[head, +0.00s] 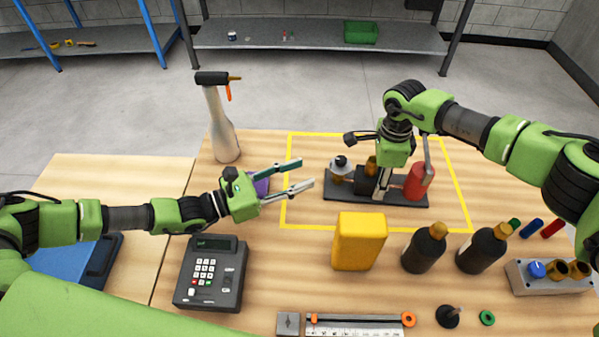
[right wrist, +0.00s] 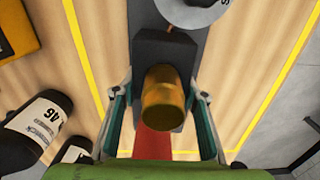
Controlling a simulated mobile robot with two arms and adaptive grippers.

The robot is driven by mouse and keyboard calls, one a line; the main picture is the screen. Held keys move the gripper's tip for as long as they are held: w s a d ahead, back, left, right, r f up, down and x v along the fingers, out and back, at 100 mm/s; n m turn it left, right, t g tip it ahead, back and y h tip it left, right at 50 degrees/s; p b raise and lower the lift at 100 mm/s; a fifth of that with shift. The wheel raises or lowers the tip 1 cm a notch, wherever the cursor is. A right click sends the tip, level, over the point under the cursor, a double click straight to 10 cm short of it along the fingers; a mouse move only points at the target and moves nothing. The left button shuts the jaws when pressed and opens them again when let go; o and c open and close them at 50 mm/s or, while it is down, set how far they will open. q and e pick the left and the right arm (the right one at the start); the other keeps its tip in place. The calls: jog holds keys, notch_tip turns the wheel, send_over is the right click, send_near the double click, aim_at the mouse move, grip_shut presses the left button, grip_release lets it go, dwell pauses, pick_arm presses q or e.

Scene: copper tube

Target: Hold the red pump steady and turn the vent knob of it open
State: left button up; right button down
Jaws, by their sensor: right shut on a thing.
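The red pump (head: 418,181) stands on a dark base inside the yellow outline, with a black block and a brass fitting (right wrist: 162,95) beside its red body (right wrist: 153,143). At the base's left end is a pale round part with a black top (head: 340,161); I cannot tell which part is the vent knob. My right gripper (head: 382,188) reaches down over the middle of the pump. In the right wrist view its fingers lie either side of the block and brass fitting, shut on the pump. My left gripper (head: 307,174) is open and empty, left of the pump.
A yellow container (head: 360,241) and two dark bottles (head: 424,248) stand in front of the pump. A spray bottle (head: 222,130) is at the back left, a keypad device (head: 211,272) at the front left. A purple thing (head: 261,186) lies behind my left gripper.

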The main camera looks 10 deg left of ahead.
jog(key=c, duration=1.2)
grip_release()
